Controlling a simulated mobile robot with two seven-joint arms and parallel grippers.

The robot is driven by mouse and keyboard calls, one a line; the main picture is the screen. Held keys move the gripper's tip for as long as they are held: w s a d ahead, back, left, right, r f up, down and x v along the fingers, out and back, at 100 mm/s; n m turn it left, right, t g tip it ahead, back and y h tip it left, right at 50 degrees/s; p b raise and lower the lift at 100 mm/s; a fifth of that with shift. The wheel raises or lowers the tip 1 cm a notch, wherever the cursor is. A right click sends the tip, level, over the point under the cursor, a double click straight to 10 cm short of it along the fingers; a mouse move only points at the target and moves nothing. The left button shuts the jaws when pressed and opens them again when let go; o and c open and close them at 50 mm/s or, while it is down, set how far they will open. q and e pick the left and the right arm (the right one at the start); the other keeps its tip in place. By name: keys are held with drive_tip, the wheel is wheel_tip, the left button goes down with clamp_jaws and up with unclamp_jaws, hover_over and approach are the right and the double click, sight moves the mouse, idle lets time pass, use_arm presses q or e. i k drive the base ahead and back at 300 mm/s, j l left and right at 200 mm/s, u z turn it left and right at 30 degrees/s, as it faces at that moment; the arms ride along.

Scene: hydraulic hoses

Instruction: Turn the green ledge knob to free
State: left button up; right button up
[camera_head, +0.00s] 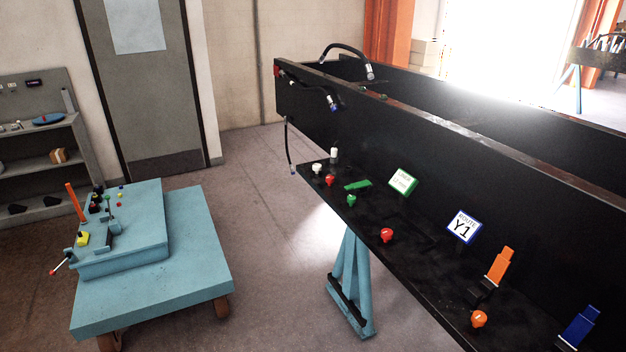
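The green ledge knob (351,200) sits near the front edge of the black ledge (420,262), which runs along the side of the long black trough. The knob is small in the view, and I cannot tell which way it is turned. A green flat lever (358,184) lies just behind it, and a green-framed sign (403,182) stands to its right. Neither of my grippers shows in the head view, and nothing touches the green knob.
A white knob (317,168) and a red knob (329,180) lie left of the green knob; another red knob (387,235) lies right. An upright orange lever (500,263) stands farther right. Black hoses (345,48) hang at the trough's far end. A blue cart (150,290) stands left, with open floor between.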

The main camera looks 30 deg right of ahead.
sight(351, 198)
drive_tip(key=i+z, duration=0.2)
drive_tip(key=i, duration=0.3)
drive_tip(key=i+j+z, duration=0.2)
drive_tip(key=i, duration=0.25)
drive_tip(key=i+j+z, duration=0.2)
drive_tip(key=i, duration=0.3)
drive_tip(key=i+j+z, duration=0.2)
drive_tip(key=z, duration=0.15)
drive_tip(key=i+j+z, duration=0.55)
drive_tip(key=z, duration=0.15)
